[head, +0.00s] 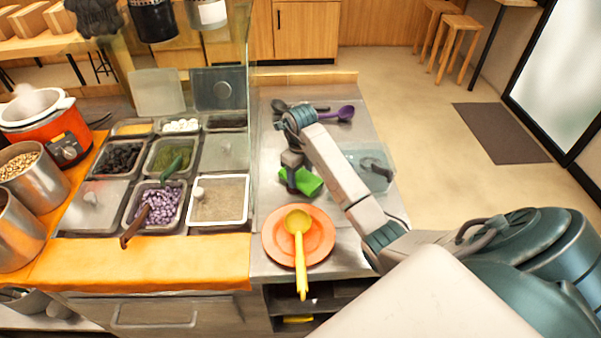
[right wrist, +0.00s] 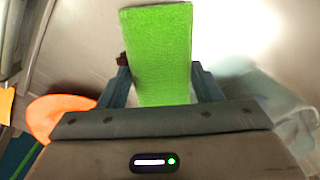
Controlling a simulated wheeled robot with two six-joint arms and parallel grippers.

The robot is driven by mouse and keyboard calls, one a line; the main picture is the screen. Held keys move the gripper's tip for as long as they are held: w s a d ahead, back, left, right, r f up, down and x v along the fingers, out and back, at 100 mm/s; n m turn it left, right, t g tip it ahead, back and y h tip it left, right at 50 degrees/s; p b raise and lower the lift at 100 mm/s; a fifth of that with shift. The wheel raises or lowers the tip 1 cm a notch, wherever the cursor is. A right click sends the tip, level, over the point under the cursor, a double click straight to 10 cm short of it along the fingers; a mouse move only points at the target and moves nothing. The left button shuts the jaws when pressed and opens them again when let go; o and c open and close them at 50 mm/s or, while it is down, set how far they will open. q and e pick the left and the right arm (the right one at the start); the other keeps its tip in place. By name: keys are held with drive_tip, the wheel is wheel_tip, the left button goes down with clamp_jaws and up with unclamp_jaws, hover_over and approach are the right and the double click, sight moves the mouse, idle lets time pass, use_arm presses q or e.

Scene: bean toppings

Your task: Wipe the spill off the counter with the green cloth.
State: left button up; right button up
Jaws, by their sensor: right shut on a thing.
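The green cloth (head: 309,181) is at the steel counter (head: 262,150), behind the orange plate. My right gripper (head: 300,187) points down at it and is shut on it. In the right wrist view the cloth (right wrist: 158,45) stands out between the two fingers as a flat green strip. A small dark brown patch (right wrist: 122,60) shows at the cloth's left edge there; I cannot tell whether it is the spill. No other spill shows clearly, and the arm and cloth hide part of the counter. My left gripper is not in view.
An orange plate (head: 325,250) with a yellow ladle (head: 299,235) lies at the counter's front. A clear container (head: 378,178) stands right of the cloth. A purple spoon (head: 340,114) lies behind. Topping trays (head: 220,200) fill the left side.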

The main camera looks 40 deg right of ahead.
drive_tip(key=shift+f, duration=0.15)
drive_tip(key=shift+w+d, duration=0.1)
drive_tip(key=shift+d, duration=0.3)
drive_tip(key=shift+w+d+b, duration=0.1)
drive_tip(key=shift+d+b, duration=0.4)
drive_tip(key=shift+d, duration=0.25)
drive_tip(key=shift+w+d, duration=0.25)
drive_tip(key=shift+d, duration=0.4)
drive_tip(key=shift+w+d+b, duration=0.1)
drive_tip(key=shift+d+b, duration=0.25)
drive_tip(key=shift+d, duration=0.3)
drive_tip(key=shift+a, duration=0.1)
